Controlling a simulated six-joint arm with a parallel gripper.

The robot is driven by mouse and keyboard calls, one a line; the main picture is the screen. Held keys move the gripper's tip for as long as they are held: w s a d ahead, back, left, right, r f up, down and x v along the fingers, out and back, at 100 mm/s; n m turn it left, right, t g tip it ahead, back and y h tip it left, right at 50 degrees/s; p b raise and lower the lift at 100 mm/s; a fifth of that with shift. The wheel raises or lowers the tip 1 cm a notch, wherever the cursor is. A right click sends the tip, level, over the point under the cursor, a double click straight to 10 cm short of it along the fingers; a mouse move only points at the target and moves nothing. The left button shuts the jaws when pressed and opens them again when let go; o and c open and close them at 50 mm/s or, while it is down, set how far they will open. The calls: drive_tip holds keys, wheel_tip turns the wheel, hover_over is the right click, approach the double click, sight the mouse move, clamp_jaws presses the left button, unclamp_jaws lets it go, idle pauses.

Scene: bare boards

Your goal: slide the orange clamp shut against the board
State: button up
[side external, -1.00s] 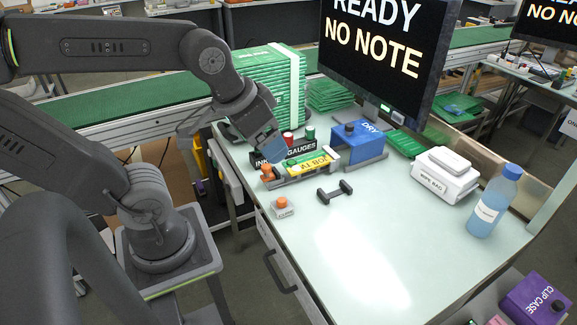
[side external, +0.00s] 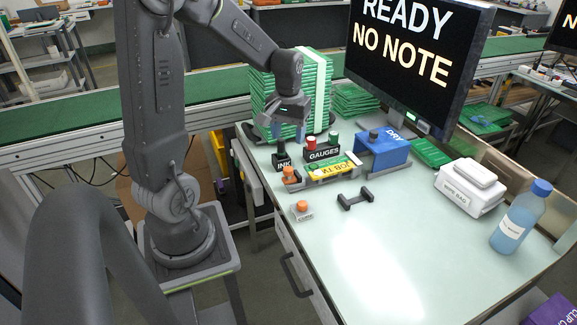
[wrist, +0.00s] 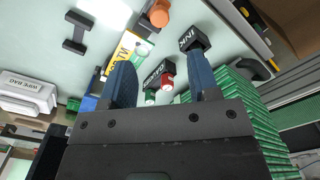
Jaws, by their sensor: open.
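The orange clamp (side external: 290,174) sits at the left end of a low grey holder (side external: 318,180). The green and yellow board (side external: 335,168) lies in that holder, close to the clamp. I cannot tell whether they touch. The clamp also shows at the top of the wrist view (wrist: 159,14), with the board's yellow face (wrist: 129,46) below it to the left. My gripper (side external: 288,133) is open and empty, raised above the back left part of the table, behind the clamp and near the ink bottle. Its two blue fingers (wrist: 162,75) stand wide apart in the wrist view.
In front are a small orange-topped block (side external: 302,211) and a dark bar (side external: 356,198). The front tabletop is clear.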

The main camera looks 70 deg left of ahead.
sight(289, 168)
wheel_tip(289, 168, down, 11)
drive_tip(key=shift+r, duration=0.2)
drive_tip(key=shift+c, duration=0.4)
clamp_jaws()
drive_tip(key=shift+w, duration=0.1)
